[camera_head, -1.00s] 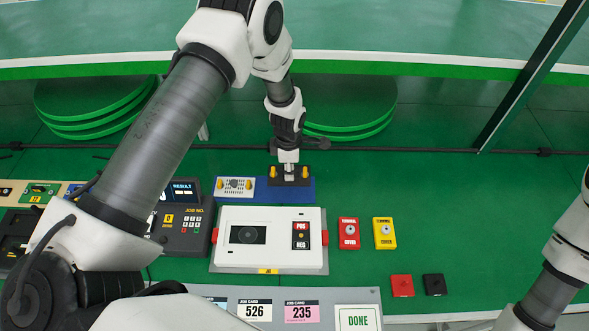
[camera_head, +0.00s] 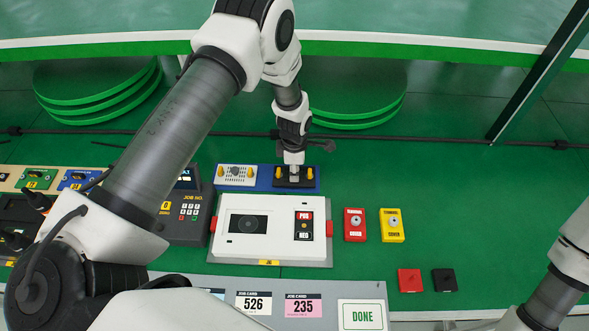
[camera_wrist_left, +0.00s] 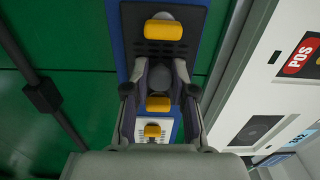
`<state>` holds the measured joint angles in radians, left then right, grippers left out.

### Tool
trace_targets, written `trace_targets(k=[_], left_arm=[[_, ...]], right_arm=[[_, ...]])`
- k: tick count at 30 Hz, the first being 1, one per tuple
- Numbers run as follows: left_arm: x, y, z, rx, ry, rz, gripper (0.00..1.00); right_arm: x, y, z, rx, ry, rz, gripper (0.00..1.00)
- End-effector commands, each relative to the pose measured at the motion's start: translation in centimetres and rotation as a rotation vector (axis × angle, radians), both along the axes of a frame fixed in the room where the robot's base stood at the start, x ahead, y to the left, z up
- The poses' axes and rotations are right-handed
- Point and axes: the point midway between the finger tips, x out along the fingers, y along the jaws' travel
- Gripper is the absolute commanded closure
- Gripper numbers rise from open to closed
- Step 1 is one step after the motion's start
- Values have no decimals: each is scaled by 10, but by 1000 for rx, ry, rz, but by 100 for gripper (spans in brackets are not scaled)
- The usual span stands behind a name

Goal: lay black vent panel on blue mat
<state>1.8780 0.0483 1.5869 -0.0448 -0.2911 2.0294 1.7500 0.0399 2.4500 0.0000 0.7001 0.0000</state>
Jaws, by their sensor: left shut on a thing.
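The black vent panel (camera_head: 283,183), with a yellow knob at each end, is at the right end of the blue mat (camera_head: 264,183). It looks flat and level there; whether it touches the mat I cannot tell for certain. My left gripper (camera_head: 294,171) is above the panel's middle and shut on it. In the left wrist view the fingers (camera_wrist_left: 160,80) close around the panel's middle, and the black panel (camera_wrist_left: 193,20) lies over the blue mat (camera_wrist_left: 115,42). My right gripper is out of view; only part of that arm shows at lower right.
A white panel with yellow knobs (camera_head: 237,183) lies on the mat's left part. In front is a white device (camera_head: 268,243) with red side tabs. Red (camera_head: 354,238) and yellow (camera_head: 391,238) covers stand to its right. Green table right of the mat is free.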

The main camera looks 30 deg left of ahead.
Motion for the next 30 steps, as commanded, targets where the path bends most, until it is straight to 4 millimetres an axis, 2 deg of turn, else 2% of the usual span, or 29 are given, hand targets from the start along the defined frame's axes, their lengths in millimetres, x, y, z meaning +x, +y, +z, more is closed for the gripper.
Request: trace_targets(k=[26, 27, 29, 30], left_arm=[[0, 0, -13, 0, 0, 0, 100], [0, 0, -13, 0, -1, 0, 72], [0, 0, -12, 0, 0, 0, 50], [0, 0, -12, 0, 0, 0, 46]], right_arm=[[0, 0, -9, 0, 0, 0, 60], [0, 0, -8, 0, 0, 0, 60], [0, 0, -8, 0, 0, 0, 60], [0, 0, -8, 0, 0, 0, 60]])
